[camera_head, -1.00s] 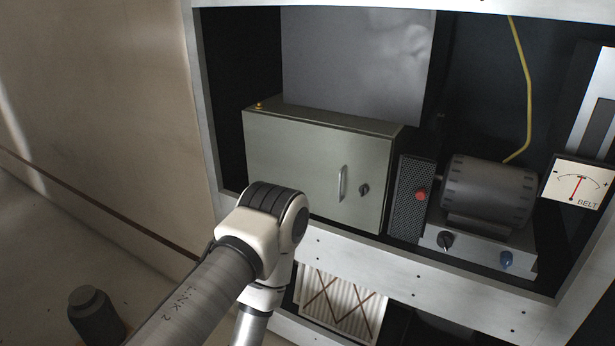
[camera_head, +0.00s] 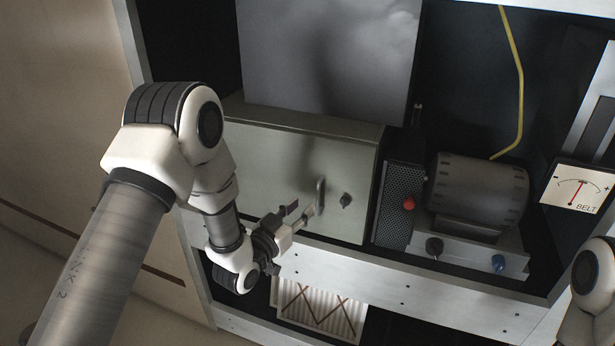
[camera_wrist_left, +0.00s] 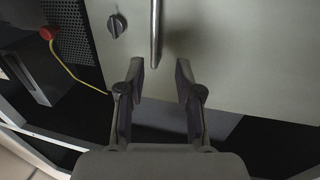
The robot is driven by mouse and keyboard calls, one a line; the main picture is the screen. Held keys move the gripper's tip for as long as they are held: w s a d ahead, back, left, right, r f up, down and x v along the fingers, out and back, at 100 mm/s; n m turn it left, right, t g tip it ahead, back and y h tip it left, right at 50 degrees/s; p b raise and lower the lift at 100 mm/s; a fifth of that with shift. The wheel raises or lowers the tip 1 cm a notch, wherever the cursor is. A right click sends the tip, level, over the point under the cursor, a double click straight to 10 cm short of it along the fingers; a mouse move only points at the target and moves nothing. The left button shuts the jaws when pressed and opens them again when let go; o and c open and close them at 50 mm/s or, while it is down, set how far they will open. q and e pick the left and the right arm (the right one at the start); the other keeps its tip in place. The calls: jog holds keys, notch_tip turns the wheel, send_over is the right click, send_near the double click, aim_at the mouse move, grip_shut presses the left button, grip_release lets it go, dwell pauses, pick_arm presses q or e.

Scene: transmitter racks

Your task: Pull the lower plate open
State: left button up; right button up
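The lower plate (camera_head: 280,165) is the pale grey-green front of a box in the rack, with a vertical bar handle (camera_head: 320,195) and a dark knob (camera_head: 345,200) to the handle's right. It looks closed. My left gripper (camera_head: 301,212) is open just in front of the plate, by the lower end of the handle. In the left wrist view the handle (camera_wrist_left: 155,30) lines up with the gap between the open fingers (camera_wrist_left: 160,72), its lower end near the tips. Nothing is gripped. My right gripper is out of view; only part of my right arm shows.
A smooth grey panel (camera_head: 330,55) stands above the box. To the right are a perforated unit with a red knob (camera_head: 408,203), a ribbed motor (camera_head: 478,192) and a BELT meter (camera_head: 577,187). The white rack rail (camera_head: 420,292) runs below, above a pleated filter (camera_head: 315,312).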

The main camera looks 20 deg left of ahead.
aim_at(318, 192)
pick_arm(q)
jog(key=x, duration=0.2)
jog(key=p+x, duration=0.1)
jog(key=x, duration=0.1)
jog(key=r+x, duration=0.1)
jog(key=x, duration=0.2)
jog(key=shift+d+r+p, duration=0.1)
jog(key=shift+d+p, duration=0.15)
jog(key=shift+p, duration=0.05)
jog(key=shift+d+r, duration=0.15)
jog(key=shift+d, duration=0.1)
grip_shut()
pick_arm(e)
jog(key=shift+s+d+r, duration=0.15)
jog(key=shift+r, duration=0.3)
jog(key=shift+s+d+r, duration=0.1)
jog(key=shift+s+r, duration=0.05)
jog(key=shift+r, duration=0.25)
